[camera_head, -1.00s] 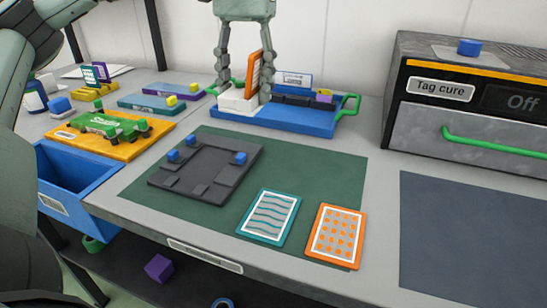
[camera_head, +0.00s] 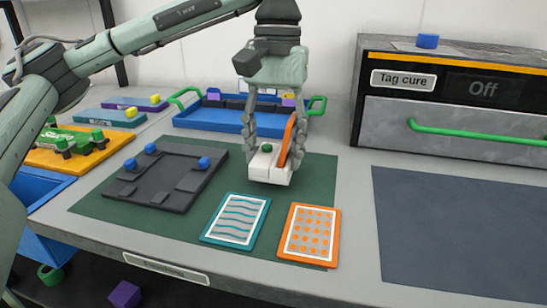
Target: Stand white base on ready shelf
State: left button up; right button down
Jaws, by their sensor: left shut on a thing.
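The white base (camera_head: 268,174) is a small white block with a green knob on top, at the far right part of the green mat. An orange card (camera_head: 286,140) stands tilted in it. My left gripper (camera_head: 274,150) comes down from above and is shut on the white base, its fingers at either side. I cannot tell whether the base touches the mat or hangs just above it. My right gripper is not in view. I cannot make out a shelf marked ready.
A blue tray with green handles (camera_head: 222,120) stands behind. A dark grey fixture (camera_head: 168,178), a teal card (camera_head: 236,219) and an orange dotted card (camera_head: 309,233) lie on the green mat (camera_head: 100,199). The tag cure oven (camera_head: 450,100) is at right. The dark blue mat (camera_head: 460,235) is clear.

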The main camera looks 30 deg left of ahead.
pick_arm(q)
jog(key=shift+f, duration=0.8)
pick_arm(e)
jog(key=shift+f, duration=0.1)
pick_arm(q)
jog(key=shift+f, duration=0.1)
jog(key=o, duration=1.2)
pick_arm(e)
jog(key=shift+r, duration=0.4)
